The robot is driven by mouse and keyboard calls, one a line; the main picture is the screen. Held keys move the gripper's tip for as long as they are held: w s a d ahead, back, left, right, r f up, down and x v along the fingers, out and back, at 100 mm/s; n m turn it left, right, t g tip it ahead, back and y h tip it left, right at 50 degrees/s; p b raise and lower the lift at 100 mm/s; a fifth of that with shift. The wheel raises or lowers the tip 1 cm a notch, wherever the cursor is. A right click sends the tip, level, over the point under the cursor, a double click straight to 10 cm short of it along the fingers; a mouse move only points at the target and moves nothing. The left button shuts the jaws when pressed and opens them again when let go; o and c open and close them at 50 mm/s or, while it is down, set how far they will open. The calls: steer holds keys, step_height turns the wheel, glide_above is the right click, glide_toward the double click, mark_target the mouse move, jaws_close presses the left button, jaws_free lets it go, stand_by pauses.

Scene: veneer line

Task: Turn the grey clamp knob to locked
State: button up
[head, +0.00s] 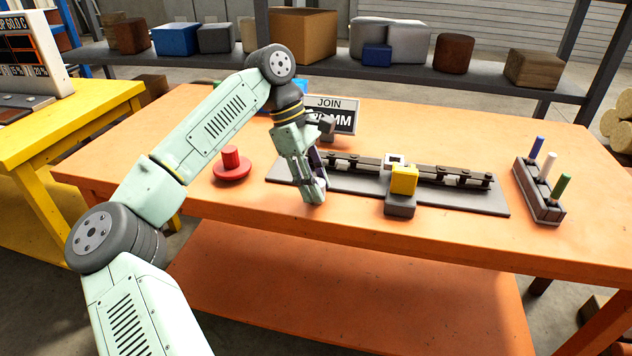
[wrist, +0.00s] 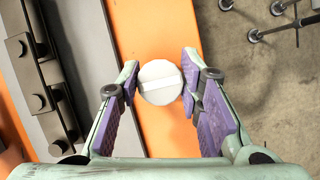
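The grey clamp knob (wrist: 160,72) shows in the wrist view as a pale round disc with a raised bar across its face. The bar runs nearly from one finger to the other, slightly tilted. My gripper (wrist: 160,64) is open, with a purple-padded finger on each side of the knob. A narrow gap shows at the left finger; the right finger is very close, and I cannot tell whether it touches. In the head view my gripper (head: 317,195) points down at the front left of the grey board (head: 455,201), and hides the knob.
Dark rails (head: 440,173) run along the board. A yellow block (head: 404,180) on a grey base stands right of my gripper. A red button (head: 231,160) is to its left, a sign (head: 333,115) behind. A pen rack (head: 538,190) stands at right.

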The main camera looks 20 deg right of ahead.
steer(key=o, duration=0.4)
steer(key=v, duration=1.2)
